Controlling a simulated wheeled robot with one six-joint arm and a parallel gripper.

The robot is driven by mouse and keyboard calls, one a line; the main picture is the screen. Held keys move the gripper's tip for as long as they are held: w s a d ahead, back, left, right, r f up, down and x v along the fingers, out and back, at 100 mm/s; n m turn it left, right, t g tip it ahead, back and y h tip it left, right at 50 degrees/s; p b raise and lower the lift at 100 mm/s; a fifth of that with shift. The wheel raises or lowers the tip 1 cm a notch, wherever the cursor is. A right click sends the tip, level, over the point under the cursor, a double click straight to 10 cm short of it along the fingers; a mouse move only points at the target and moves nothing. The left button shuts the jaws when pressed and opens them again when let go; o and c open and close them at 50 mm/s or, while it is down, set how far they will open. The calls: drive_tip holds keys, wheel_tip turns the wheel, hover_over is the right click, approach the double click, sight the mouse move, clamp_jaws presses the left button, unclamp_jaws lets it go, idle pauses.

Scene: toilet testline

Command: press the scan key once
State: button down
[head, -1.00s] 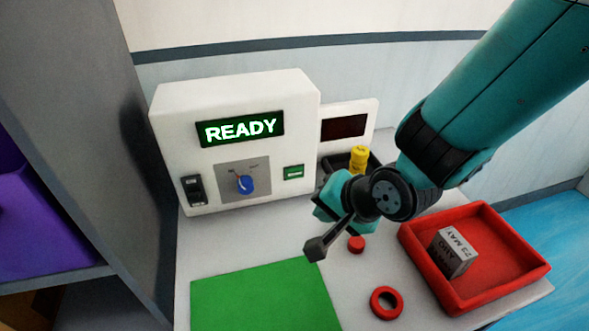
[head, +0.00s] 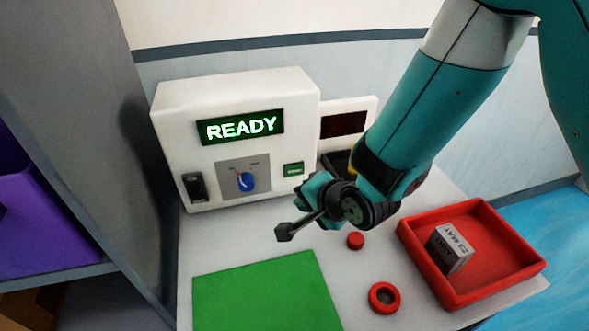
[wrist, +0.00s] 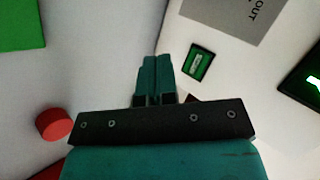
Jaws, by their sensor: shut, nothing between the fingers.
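The green key (head: 293,168) with a pale label is on the front of the white machine (head: 290,110), right of the blue dial; its label is too small to read. It also shows in the wrist view as a green key in a dark frame (wrist: 200,62), right of my fingertips. My gripper (head: 300,197) is just below and right of the key in the head view, apart from it as far as I can tell. In the wrist view my gripper's teal fingers (wrist: 155,65) are together with nothing between them. The machine's display (head: 241,127) reads READY.
A blue dial (head: 246,181) and a black slot part (head: 195,187) are on the machine's front. A red tray (head: 500,265) holds a grey labelled box (head: 449,248). A red cap (head: 355,240), a red ring (head: 384,298) and a green mat (head: 265,295) lie on the table.

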drive_tip(key=shift+w+a, duration=0.25)
drive_tip(key=shift+w, duration=0.6)
drive_tip(key=shift+w+a, duration=0.25)
drive_tip(key=shift+w, duration=0.6)
drive_tip(key=shift+w+a, duration=0.25)
drive_tip(key=shift+w, duration=0.6)
drive_tip(key=shift+w+a, duration=0.15)
drive_tip(key=shift+w, duration=0.25)
drive_tip(key=shift+w+a, duration=0.1)
drive_tip(key=shift+w, duration=0.25)
idle(0.5)
drive_tip(key=shift+s, duration=0.1)
drive_tip(key=shift+s+d, duration=0.25)
drive_tip(key=shift+s, duration=0.4)
drive_tip(key=shift+s, duration=0.15)
drive_tip(key=shift+s+d+b, duration=0.1)
drive_tip(key=shift+s+d, duration=0.15)
drive_tip(key=shift+s, duration=0.5)
drive_tip(key=shift+s+d+b, duration=0.1)
drive_tip(key=shift+s+d, duration=0.1)
drive_tip(key=shift+s, duration=0.6)
drive_tip(key=shift+s+d+b, duration=0.1)
drive_tip(key=shift+s+d, duration=0.15)
drive_tip(key=shift+s, duration=0.5)
drive_tip(key=shift+r, duration=0.1)
